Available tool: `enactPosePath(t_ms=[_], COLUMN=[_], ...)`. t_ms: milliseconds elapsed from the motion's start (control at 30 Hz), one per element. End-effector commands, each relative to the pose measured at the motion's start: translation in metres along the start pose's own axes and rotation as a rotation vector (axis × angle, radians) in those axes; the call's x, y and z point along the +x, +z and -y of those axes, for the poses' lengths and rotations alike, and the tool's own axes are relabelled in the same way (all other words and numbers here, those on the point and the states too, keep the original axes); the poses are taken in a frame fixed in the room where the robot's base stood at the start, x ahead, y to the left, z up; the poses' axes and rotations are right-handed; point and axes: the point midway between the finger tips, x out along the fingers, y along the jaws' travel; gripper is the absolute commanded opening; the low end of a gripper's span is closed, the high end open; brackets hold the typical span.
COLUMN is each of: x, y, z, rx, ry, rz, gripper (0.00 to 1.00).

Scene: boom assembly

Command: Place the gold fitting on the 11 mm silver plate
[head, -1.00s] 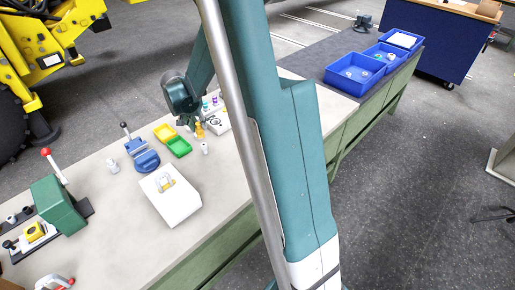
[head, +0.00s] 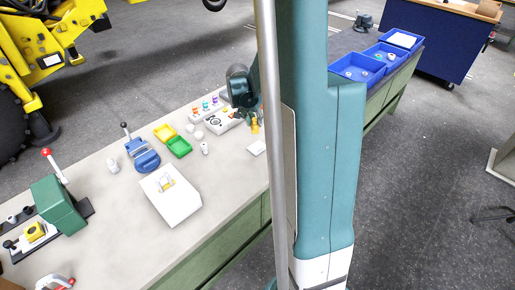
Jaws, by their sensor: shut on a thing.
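My gripper (head: 252,114) is small and partly hidden by my own arm and a grey pole. It is shut on the gold fitting (head: 254,127), a small yellow-gold piece hanging below the fingers near the right side of the bench. A small pale flat plate (head: 257,148) lies on the bench just below the fitting in the picture. It may be the silver plate, but I can read no size marking. I cannot tell the height of the fitting above the bench.
A white panel (head: 222,121) with a round dial and several coloured parts stand left of my gripper. Yellow (head: 165,132) and green (head: 179,146) trays, a blue vise (head: 143,155) and a white box (head: 170,196) stand further left. The bench front between is clear.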

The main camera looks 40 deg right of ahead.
Motion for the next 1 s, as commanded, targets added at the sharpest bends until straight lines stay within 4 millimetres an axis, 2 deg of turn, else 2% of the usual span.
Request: enactPosePath(t_ms=[200, 633, 1000], x=[0.002, 0.005, 0.042], y=[-0.005, -0.003, 0.012], z=[-0.011, -0.011, -0.010], rx=[0.014, 0.014, 0.014], ry=[0.006, 0.006, 0.006], rz=[0.000, 0.000, 0.000], gripper=[0.06, 0.06, 0.06])
